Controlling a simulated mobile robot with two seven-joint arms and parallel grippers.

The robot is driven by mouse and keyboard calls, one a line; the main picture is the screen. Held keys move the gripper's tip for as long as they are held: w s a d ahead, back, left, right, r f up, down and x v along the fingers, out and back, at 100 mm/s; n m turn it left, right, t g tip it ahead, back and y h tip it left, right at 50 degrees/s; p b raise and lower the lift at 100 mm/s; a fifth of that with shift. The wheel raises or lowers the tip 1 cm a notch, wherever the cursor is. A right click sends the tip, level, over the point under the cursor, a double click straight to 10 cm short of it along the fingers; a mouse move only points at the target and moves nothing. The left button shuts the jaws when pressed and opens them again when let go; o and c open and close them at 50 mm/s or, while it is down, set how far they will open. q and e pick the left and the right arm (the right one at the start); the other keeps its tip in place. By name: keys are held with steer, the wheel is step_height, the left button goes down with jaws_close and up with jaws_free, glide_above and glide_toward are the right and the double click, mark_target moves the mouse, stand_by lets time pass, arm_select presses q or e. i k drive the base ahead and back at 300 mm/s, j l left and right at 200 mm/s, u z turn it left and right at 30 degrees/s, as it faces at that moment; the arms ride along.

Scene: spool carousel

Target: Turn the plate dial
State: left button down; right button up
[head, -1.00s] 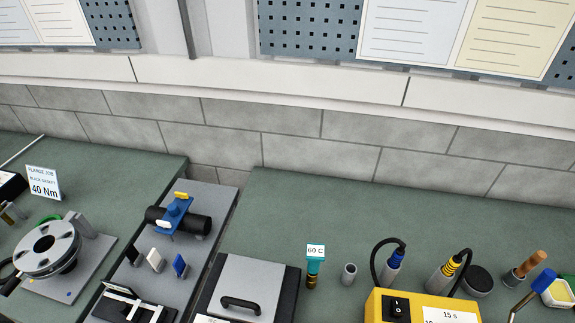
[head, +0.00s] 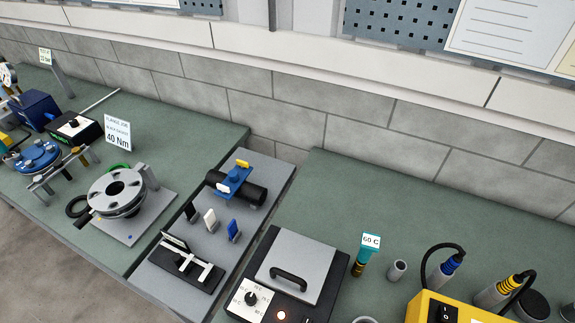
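The plate dial (head: 250,298) is a small black knob on a white scale panel with temperature marks. It sits at the front left of a dark hot plate unit (head: 328,297) with a grey lid (head: 299,262) and black handle. The dial's exact setting is too small to read. Neither gripper is in view.
A teal tag reading 60 C (head: 370,241) stands right of the plate, near a grey cup (head: 397,271) and a yellow box (head: 440,307). To the left are a clamp fixture board (head: 258,215) and a flange assembly (head: 117,192).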

mark_target(250, 297)
steer(key=k+j+z, duration=0.15)
steer(key=j+z, duration=0.15)
steer(key=l+u, duration=0.5)
steer(key=u, duration=0.2)
steer(key=k+j+z, duration=0.1)
steer(key=j, duration=0.15)
steer(key=k+j+z, duration=0.35)
steer(key=i+j+z, duration=0.15)
steer(key=z, duration=0.25)
steer(key=i+j+z, duration=0.25)
steer(key=z, duration=0.15)
steer(key=i+j+z, duration=0.1)
steer(key=j+z, duration=0.3)
steer(key=l, duration=0.1)
